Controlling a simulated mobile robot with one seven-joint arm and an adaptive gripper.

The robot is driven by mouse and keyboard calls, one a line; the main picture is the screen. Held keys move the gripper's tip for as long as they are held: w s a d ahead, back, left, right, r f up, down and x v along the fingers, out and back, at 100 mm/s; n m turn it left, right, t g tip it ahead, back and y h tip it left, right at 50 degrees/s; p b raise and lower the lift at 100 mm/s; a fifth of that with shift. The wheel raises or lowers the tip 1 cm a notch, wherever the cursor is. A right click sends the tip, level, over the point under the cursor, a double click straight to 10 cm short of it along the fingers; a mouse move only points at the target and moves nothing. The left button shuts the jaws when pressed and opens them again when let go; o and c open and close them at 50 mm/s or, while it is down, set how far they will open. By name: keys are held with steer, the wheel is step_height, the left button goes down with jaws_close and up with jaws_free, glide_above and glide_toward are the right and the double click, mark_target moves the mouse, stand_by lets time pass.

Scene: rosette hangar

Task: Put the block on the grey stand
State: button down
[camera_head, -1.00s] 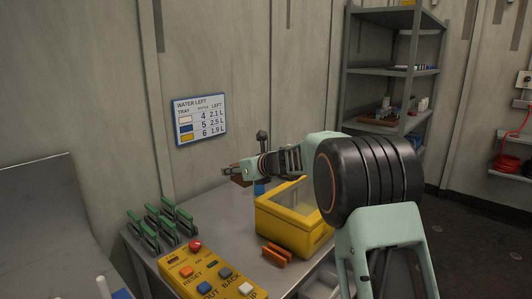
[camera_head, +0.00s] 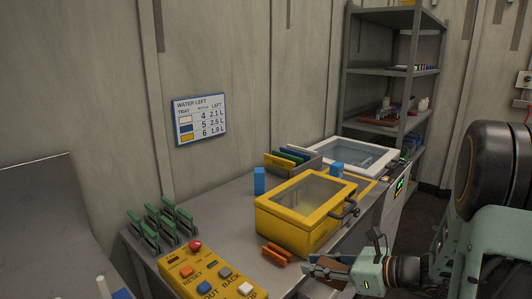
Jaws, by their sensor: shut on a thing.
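My gripper (camera_head: 316,268) is at the lower right, in front of the yellow box and right of the orange piece. Its fingers are closed on a small brownish thing, mostly hidden by the fingers, so I cannot tell its shape or whether it is the task's block. One blue block (camera_head: 259,181) stands upright on the table behind the yellow box. Another blue block (camera_head: 337,169) stands farther right, behind the box lid. I cannot make out a grey stand with certainty.
A yellow box (camera_head: 285,227) with a clear lid stands on the grey table (camera_head: 217,200). A white lidded box (camera_head: 345,152) is behind it. Green clips, an orange piece (camera_head: 276,255) and a yellow button panel (camera_head: 205,272) occupy the front left. Grey shelves (camera_head: 390,72) stand at the back.

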steer(key=shift+s+d+f, duration=0.5)
steer(key=shift+s+d, duration=0.3)
steer(key=shift+s, duration=0.05)
steer(key=shift+w+a+f+b, duration=0.1)
steer(key=shift+w+f+b, duration=0.1)
steer(key=shift+b, duration=0.15)
step_height(320, 180, down, 6)
steer(key=b, duration=0.6)
step_height(320, 180, up, 15)
steer(key=p, duration=2.2)
glide_above(322, 262)
steer(key=shift+w+r, duration=0.1)
steer(key=shift+r, duration=0.05)
